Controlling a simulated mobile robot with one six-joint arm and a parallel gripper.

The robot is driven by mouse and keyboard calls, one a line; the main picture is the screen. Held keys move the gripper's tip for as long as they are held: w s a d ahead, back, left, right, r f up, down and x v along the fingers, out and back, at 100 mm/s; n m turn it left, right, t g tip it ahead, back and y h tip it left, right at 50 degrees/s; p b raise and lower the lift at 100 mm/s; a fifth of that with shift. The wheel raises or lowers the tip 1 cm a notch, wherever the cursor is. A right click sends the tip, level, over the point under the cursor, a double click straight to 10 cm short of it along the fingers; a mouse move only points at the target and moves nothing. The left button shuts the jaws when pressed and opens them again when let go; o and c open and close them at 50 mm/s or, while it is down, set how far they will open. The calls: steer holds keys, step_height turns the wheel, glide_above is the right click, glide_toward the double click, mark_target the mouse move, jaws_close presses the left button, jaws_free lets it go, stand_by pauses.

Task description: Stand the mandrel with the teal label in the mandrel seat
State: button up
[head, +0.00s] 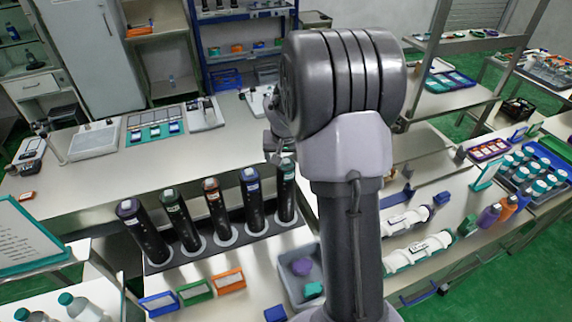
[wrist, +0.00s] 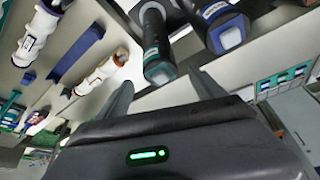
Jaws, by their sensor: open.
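The mandrel with the teal label (head: 286,196) is a black cylinder, upright at the right end of a row in a dark rack (head: 237,240). In the wrist view, its teal-rimmed end (wrist: 159,71) shows between and beyond my fingertips. My gripper (wrist: 161,79) is open, with nothing visible between its fingers. In the head view, my arm hides most of the gripper, just above the teal mandrel. The blue-label mandrel (head: 252,203) stands beside it and also shows in the wrist view (wrist: 222,28). I cannot pick out the mandrel seat with certainty.
More black mandrels, one with a red label (head: 217,212), fill the row leftward. A grey bin (head: 286,281) and coloured label trays (head: 196,291) sit in front. White tubes (head: 420,249) lie on the right bench. The bench behind the rack has clear room.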

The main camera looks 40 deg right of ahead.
steer(key=s+a+r+n+t+y, duration=0.1)
steer(key=s+a+r, duration=0.4)
steer(key=a+r, duration=0.25)
steer(key=s+a+r+y, duration=0.1)
steer(key=s+a+r, duration=0.3)
steer(key=a+r, duration=0.35)
steer(key=s+a+n+t+y, duration=0.1)
steer(key=s+a+n+y, duration=0.1)
steer(key=s+a, duration=1.1)
steer(key=s+r, duration=0.1)
steer(key=s, duration=0.2)
steer(key=shift+s+a+y, duration=0.15)
steer(key=shift+s+y, duration=0.15)
steer(key=shift+y, duration=0.1)
steer(key=shift+s, duration=0.1)
